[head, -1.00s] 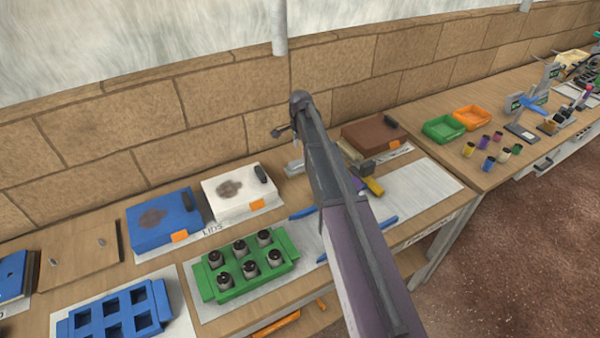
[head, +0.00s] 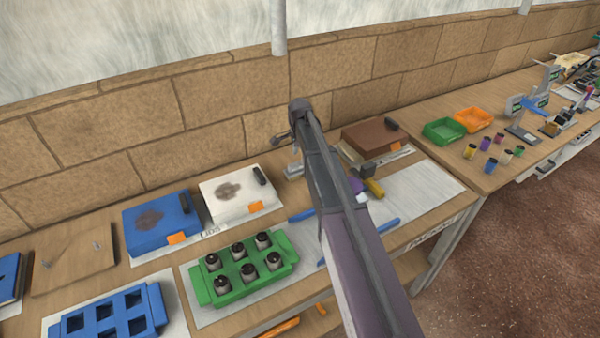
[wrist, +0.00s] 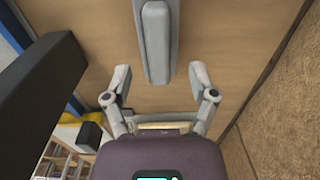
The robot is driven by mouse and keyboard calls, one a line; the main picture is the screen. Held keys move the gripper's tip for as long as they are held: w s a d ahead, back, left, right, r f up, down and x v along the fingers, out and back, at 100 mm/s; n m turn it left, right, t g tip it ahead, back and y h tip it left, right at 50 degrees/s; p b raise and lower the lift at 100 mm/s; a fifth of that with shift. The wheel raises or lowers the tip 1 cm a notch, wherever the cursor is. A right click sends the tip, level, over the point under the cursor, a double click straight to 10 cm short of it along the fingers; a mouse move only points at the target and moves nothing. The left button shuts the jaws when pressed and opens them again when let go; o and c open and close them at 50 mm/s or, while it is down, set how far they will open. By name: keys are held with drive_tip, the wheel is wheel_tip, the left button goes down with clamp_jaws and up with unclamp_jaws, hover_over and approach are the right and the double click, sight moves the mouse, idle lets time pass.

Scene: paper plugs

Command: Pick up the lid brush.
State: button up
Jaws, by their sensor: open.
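I cannot tell for certain which thing is the lid brush. A small dark block (head: 261,175) lies at the right edge of a stained white box (head: 232,201), beside the label LIDS. A similar dark block (head: 188,201) lies on a stained blue box (head: 160,236). My gripper (wrist: 160,74) is open and empty in the wrist view, its two fingers apart. A long grey bar (wrist: 156,42) shows ahead, between the lines of the fingers. In the head view my arm hides part of the bench.
A green rack (head: 212,291) with dark-capped jars stands in front of the boxes, and a blue rack (head: 88,325) is left of it. A brown box (head: 372,138) stands at the right. The stone wall (head: 150,155) runs close behind. A large black shape (wrist: 40,85) fills the wrist view's left.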

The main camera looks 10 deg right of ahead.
sight(299, 162)
drive_tip(key=shift+a+f+b, duration=0.1)
drive_tip(key=shift+f+b, duration=1.5)
drive_tip(key=shift+f, duration=0.35)
clamp_jaws()
